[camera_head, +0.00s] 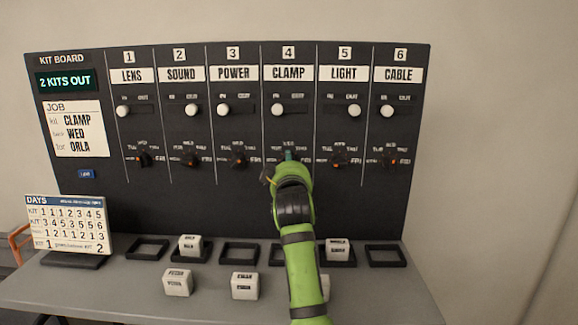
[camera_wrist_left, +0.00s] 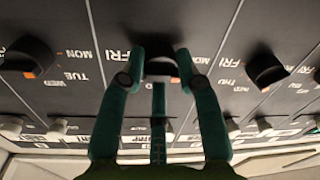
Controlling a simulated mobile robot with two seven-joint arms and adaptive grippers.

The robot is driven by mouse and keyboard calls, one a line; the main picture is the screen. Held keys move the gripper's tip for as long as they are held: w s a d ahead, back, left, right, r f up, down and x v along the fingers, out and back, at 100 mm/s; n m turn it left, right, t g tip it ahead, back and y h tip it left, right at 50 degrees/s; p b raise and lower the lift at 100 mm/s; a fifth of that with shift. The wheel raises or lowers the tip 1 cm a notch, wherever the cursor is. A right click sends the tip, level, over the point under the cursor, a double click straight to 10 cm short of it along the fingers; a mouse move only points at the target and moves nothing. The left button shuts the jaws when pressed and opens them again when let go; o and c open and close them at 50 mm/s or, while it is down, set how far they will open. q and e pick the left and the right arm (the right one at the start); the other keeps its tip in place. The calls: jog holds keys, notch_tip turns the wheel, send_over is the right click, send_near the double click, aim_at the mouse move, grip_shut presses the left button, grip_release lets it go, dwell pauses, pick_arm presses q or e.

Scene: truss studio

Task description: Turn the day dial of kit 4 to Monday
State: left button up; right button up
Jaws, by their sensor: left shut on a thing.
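The day dial of kit 4, CLAMP, is a black knob (camera_wrist_left: 160,68) on the dark kit board (camera_head: 220,215). My left gripper (camera_head: 289,157) hides most of it in the head view. In the left wrist view my left gripper (camera_wrist_left: 160,70) is shut on the dial, one green finger on each side. The dial's orange mark shows at its lower right in that upside-down view, on the side away from FRI. The day it points at cannot be read for certain. My right gripper is out of view.
Neighbouring dials of kit 3 (camera_head: 239,160) and kit 5 (camera_head: 340,162) sit close on each side. The kit 4 slider (camera_head: 277,110) is at its left end. A job card (camera_head: 73,130) reads CLAMP, WED, ORLA. Blocks and trays stand on the grey ledge (camera_head: 385,300) below.

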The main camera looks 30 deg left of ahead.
aim_at(289, 122)
pick_arm(q)
jog(key=shift+f, duration=0.1)
jog(key=o, duration=1.1)
jog(key=shift+o, duration=0.2)
notch_tip(289, 122, up, 10)
jog(key=shift+f, duration=0.1)
